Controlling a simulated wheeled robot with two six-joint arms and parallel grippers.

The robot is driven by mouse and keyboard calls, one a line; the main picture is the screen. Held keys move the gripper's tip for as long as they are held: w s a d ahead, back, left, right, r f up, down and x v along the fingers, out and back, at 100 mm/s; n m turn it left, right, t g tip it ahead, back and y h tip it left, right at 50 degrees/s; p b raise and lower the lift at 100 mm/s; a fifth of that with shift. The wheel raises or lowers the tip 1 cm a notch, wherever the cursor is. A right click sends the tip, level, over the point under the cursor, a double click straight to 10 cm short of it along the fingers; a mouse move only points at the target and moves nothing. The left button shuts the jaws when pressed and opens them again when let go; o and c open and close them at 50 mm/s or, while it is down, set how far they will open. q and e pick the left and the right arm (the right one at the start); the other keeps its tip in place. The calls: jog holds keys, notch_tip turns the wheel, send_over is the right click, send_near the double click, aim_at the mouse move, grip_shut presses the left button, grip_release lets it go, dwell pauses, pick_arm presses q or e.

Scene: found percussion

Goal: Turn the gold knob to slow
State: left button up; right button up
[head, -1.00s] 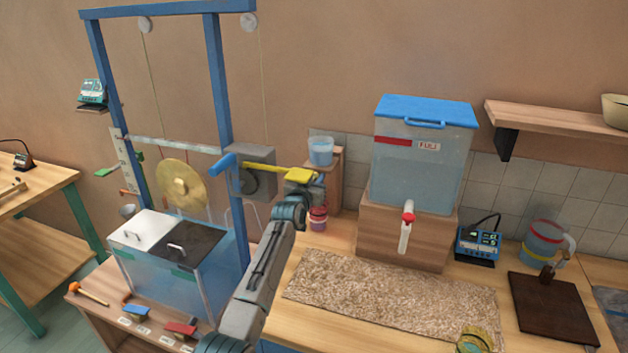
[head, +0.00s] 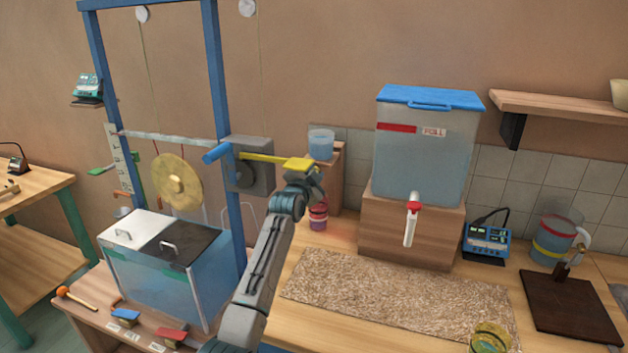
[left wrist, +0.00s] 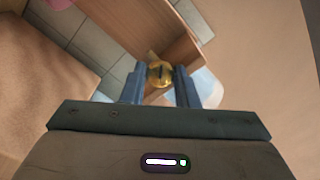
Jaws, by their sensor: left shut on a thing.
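The gold knob (left wrist: 160,73) shows in the left wrist view as a small round gold face with a dark mark, between the blue-grey fingers of my left gripper (left wrist: 159,88). The left gripper is shut on it. In the head view my left gripper (head: 302,178) is at the yellow block (head: 298,164), at the right end of a yellow bar (head: 262,158) that crosses the grey box (head: 262,178) on the blue frame. The knob's face is hidden there. I cannot read a slow marking. My right gripper is not in view.
The blue frame's post (head: 216,90) and the hanging gold gong (head: 178,183) stand left of my arm. A small blue cup (head: 321,144) on a wooden stand is close behind the gripper. The lidded water tank (head: 425,150) stands to the right.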

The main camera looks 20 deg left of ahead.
pick_arm(q)
jog(key=m+b, duration=0.3)
jog(key=m, duration=0.5)
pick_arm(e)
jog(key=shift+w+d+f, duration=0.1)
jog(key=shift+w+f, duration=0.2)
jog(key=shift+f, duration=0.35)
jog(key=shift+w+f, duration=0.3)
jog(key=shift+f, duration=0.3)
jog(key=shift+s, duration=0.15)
